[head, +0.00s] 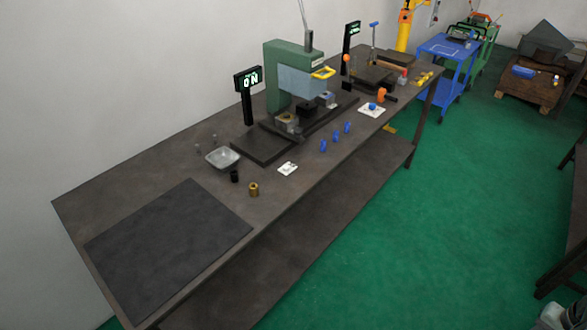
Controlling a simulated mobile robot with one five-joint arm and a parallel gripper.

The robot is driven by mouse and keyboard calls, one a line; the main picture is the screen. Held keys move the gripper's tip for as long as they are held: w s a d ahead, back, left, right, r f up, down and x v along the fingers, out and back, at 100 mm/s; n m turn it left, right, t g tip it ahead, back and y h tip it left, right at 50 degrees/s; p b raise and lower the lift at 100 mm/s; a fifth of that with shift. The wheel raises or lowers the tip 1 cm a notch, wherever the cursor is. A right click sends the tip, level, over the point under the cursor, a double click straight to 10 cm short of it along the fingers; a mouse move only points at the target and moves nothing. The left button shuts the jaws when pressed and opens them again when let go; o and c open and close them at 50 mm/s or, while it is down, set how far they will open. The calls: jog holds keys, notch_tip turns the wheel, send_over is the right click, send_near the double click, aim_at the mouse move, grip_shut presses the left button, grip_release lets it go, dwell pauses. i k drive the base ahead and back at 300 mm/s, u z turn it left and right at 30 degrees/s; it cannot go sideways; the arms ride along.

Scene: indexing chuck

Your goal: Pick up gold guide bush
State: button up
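The gold guide bush (253,189) stands upright on the brown workbench (185,170) in the head view, near the bench's front edge. It is a small gold cylinder with open bench around it. A small black cylinder (235,176) stands just behind and to the left of it, apart from it. My gripper is not in the head view, so its state and its distance from the bush do not show.
A dark mat (168,250) lies left of the bush. Green floor (400,240) is clear in front.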

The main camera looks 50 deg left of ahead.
aim_at(253, 188)
jog(key=u, duration=0.1)
jog(key=i, duration=0.7)
jog(key=u, duration=4.95)
